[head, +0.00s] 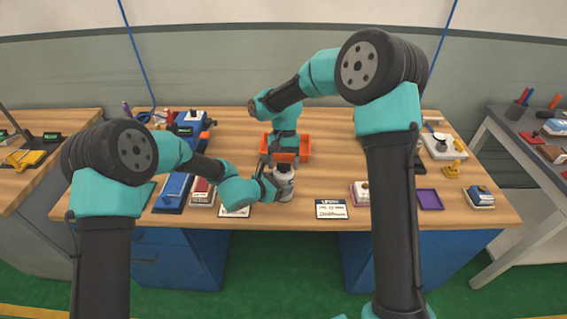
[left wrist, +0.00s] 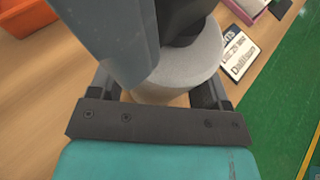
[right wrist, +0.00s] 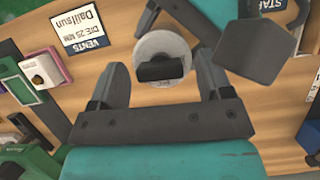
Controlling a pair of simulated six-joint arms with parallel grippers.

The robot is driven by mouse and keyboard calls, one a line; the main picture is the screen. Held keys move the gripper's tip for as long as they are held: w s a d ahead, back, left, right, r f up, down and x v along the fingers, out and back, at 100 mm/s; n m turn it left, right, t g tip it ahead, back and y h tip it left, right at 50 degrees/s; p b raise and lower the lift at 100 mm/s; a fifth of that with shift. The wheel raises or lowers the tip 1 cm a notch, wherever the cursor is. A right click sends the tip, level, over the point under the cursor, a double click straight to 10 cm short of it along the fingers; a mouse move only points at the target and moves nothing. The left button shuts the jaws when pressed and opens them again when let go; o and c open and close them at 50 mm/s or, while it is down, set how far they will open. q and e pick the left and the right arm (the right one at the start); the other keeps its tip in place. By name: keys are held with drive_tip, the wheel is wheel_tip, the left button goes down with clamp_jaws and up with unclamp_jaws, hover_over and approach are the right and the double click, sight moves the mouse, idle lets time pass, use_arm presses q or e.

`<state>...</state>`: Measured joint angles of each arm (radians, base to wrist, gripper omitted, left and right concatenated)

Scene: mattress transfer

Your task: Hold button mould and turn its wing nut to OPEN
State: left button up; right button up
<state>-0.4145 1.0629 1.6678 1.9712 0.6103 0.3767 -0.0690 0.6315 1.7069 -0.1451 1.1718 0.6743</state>
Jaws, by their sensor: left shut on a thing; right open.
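The button mould (head: 285,188) is a pale grey round body standing on the bench near the front middle. Its black wing nut (right wrist: 160,70) sits on top and shows as a short dark bar in the right wrist view. My left gripper (head: 274,184) is shut on the mould's body from the left side; the grey body (left wrist: 185,78) lies between its fingers in the left wrist view. My right gripper (right wrist: 160,78) is open above the mould, with a finger on each side of the wing nut and gaps visible. Any OPEN marking is hidden.
An orange bin (head: 300,147) stands just behind the mould. A printed card (head: 331,209) lies to its right, and another card (head: 236,211) is partly under my left arm. A purple tray (head: 429,199) is farther right. Tools and blue boxes crowd the left side.

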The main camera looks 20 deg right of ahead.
drive_tip(key=v, duration=1.1)
drive_tip(key=shift+r, duration=0.4)
drive_tip(key=shift+w, duration=0.1)
use_arm(q)
drive_tip(key=o, duration=1.4)
drive_tip(key=v, duration=1.2)
